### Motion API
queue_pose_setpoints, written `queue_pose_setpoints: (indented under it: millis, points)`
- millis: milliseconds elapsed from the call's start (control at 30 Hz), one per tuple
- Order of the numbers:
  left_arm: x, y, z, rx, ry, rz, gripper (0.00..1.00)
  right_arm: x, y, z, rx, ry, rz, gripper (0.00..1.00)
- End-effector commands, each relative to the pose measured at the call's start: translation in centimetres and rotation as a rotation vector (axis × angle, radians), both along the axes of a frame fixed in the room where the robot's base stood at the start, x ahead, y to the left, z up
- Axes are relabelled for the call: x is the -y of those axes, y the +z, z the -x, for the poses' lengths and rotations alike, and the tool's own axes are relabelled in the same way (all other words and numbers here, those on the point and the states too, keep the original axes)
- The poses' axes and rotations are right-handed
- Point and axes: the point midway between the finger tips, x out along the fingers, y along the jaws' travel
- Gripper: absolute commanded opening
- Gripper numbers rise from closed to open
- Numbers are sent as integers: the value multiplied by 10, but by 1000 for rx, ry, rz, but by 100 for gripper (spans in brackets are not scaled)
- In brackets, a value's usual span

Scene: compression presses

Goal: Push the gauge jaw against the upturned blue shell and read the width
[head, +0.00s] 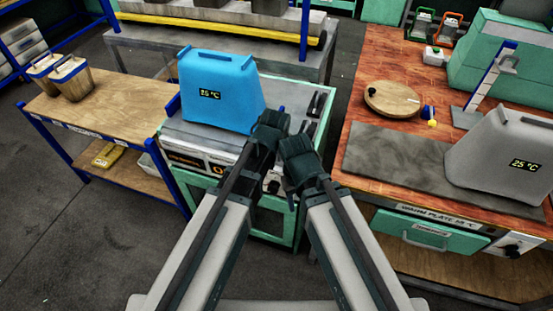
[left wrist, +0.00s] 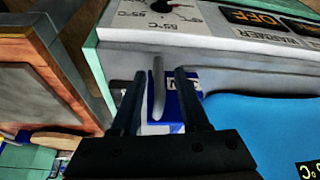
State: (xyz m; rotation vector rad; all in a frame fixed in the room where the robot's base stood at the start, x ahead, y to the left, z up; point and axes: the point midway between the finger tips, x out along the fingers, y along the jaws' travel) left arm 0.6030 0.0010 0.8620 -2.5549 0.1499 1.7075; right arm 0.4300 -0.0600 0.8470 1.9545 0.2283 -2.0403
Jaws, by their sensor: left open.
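The blue shell (head: 215,95) stands on the warmer top in the head view, showing 25 °C. Its blue side also fills the lower right of the left wrist view (left wrist: 265,125). In the left wrist view, a blue block (left wrist: 186,103) with an upright grey peg (left wrist: 158,90) sits beside the shell; I take this to be the gauge jaw. My left gripper (head: 274,118) is open, its fingers (left wrist: 158,100) on either side of the peg with gaps showing. It hides the jaw in the head view. My right gripper (head: 294,146) is close beside it; its fingers are unclear.
The warmer (head: 205,155) has a front panel with a dial and an OFF display. A grey shell (head: 495,150) stands on the red-brown bench at right, near a round wooden board (head: 392,99). A wooden cart (head: 115,110) stands at left. My two forearms are close together.

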Motion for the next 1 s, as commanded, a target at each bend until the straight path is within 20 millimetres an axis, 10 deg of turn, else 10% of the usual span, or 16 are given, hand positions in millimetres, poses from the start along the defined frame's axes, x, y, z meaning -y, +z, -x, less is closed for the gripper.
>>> queue_pose_setpoints:
  millis: [400,667,1000]
  points:
    - [3,-12,-3,0,0,0,45,0,-12,0,0,0,0,50]
    - [3,-12,-3,0,0,0,2,0,-12,0,0,0,0,50]
    - [-5,-12,-6,-1,1,-1,0,0,-12,0,0,0,0,50]
